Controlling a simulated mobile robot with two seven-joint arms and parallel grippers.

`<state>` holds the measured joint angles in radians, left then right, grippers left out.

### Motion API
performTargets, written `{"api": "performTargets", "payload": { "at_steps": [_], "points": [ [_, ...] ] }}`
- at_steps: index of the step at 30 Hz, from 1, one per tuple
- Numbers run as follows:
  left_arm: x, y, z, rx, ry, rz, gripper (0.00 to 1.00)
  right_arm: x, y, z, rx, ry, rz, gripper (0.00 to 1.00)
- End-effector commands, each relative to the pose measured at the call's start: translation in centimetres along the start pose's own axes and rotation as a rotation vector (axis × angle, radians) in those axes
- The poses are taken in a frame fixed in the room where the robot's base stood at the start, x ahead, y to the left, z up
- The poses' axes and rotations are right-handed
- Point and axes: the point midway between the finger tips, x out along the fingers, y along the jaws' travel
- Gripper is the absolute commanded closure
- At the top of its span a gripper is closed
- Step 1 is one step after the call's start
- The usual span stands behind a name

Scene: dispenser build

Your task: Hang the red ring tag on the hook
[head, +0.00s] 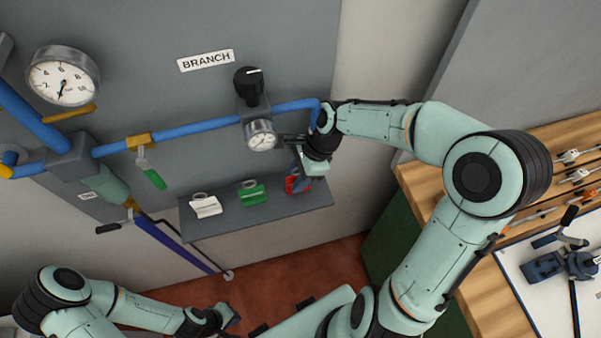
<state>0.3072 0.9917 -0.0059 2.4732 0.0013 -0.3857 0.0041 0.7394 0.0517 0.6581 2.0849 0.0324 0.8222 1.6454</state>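The red ring tag (292,184) is at the right end of a grey shelf (240,222), partly hidden by my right gripper. My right gripper (298,160) is at the tag, in front of the blue pipe's right end. Its fingertips are small and partly covered, so I cannot tell whether it grips the tag. My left gripper (228,314) is low in the picture, away from the shelf, with its finger opening unclear. I cannot make out the hook.
A white ring tag (206,207) and a green one (253,194) sit left of the red tag. A wooden workbench (440,190) stands at right.

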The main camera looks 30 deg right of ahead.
Motion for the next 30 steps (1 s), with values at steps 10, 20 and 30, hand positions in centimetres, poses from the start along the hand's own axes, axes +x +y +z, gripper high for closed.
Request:
{"api": "performTargets", "payload": {
  "at_steps": [10, 20, 30],
  "points": [
    [-0.8, 0.5, -0.5, 0.003, 0.007, 0.002, 1.0, -3.8, -0.2, 0.1, 0.0, 0.003, -0.009, 0.65],
    [0.2, -0.1, 0.1, -0.001, -0.002, -0.001, 1.0, -7.6, 0.0, -6.2, 0.005, 0.001, 0.0, 0.65],
    [0.6, -0.3, 0.3, -0.002, -0.005, -0.002, 1.0, -9.5, 0.0, -10.7, 0.002, 0.001, 0.001, 0.65]
  ]
}}
